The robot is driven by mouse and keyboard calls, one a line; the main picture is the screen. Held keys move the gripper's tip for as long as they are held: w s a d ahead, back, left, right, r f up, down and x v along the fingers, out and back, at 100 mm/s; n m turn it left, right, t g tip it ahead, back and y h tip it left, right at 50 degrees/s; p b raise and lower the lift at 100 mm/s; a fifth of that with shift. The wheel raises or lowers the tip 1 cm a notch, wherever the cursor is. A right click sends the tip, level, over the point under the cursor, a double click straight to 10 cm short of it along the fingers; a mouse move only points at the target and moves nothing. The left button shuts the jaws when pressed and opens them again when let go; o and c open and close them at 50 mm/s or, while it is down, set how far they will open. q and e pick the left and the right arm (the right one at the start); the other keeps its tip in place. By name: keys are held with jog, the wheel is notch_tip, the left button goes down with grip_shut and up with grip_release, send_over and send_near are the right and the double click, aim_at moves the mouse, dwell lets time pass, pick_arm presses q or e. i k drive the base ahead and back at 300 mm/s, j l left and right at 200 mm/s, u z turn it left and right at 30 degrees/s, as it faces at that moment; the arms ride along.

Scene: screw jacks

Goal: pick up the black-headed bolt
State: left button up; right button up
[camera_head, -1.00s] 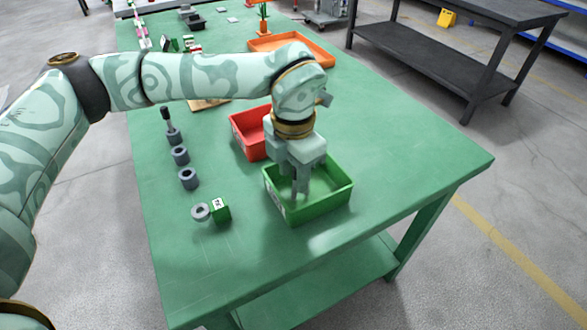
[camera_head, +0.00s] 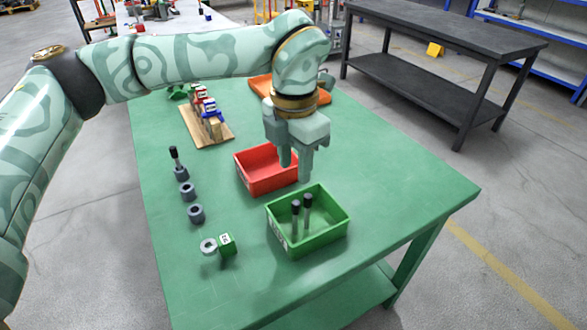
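A black-headed bolt (camera_head: 174,154) stands upright in a grey jack body (camera_head: 181,173) on the left part of the green table. Two more bolts with dark heads, one bolt (camera_head: 295,210) and another bolt (camera_head: 308,202), stand nearly upright inside the green bin (camera_head: 336,230). My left gripper (camera_head: 295,169) points down above the back edge of the green bin, near the red bin. Its fingers are apart with nothing visible between them. It is well to the right of the bolt in the jack body. My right gripper is not in view.
Two grey ring-shaped bodies, the farther (camera_head: 189,191) and the nearer (camera_head: 196,213), line up before the jack. The red bin (camera_head: 262,180) adjoins the green bin. A wooden board (camera_head: 192,128) holds coloured parts behind.

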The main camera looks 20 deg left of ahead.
aim_at(174, 149)
jog(key=u, duration=1.45)
